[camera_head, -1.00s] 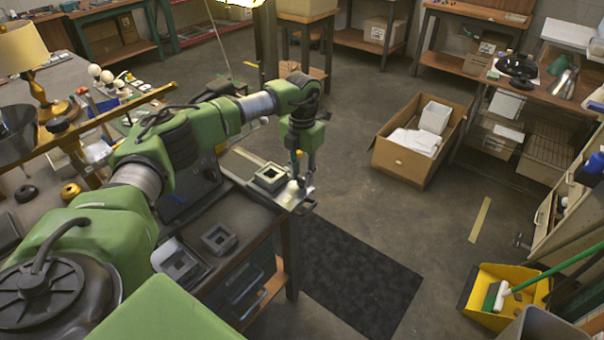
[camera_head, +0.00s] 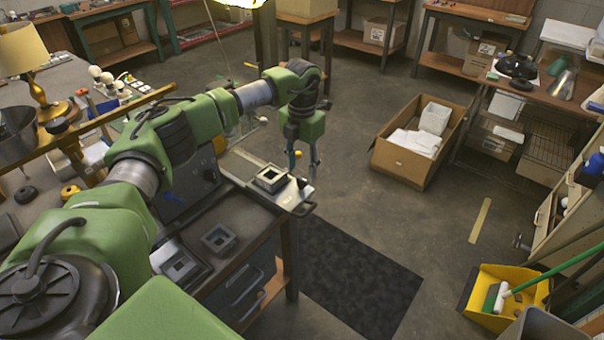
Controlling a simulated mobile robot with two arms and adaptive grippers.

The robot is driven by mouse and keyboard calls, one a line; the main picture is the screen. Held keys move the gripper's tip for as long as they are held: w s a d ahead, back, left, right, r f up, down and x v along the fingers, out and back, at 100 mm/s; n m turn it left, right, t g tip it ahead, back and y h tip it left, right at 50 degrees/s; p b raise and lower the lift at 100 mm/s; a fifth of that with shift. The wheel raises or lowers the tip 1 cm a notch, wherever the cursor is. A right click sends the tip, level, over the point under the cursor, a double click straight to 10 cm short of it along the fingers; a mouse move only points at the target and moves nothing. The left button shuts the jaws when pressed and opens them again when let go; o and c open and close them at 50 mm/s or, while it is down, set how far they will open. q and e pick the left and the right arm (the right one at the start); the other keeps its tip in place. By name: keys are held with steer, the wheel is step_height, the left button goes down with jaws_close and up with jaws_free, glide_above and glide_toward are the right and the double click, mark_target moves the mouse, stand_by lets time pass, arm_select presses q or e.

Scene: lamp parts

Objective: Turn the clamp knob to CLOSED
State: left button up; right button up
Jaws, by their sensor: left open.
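A light metal plate (camera_head: 290,200) lies at the right end of the dark bench and carries a square grey fixture (camera_head: 269,178). A small dark piece that looks like the clamp knob (camera_head: 302,183) stands at the plate's right side. Its markings are too small to read, so I cannot tell its setting. My left gripper (camera_head: 303,171) points down with its two fingers apart, just above the knob and seemingly clear of it. It holds nothing that I can see. My right gripper is not in view.
A lamp with a yellow shade (camera_head: 22,50) stands on the left table. An open cardboard box (camera_head: 400,160) and a yellow dustpan (camera_head: 520,285) are on the floor, with clear floor between.

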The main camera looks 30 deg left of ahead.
mark_target(302, 178)
arm_select(q)
step_height(302, 178, up, 9)
steer(key=shift+f, duration=0.1)
stand_by(0.6)
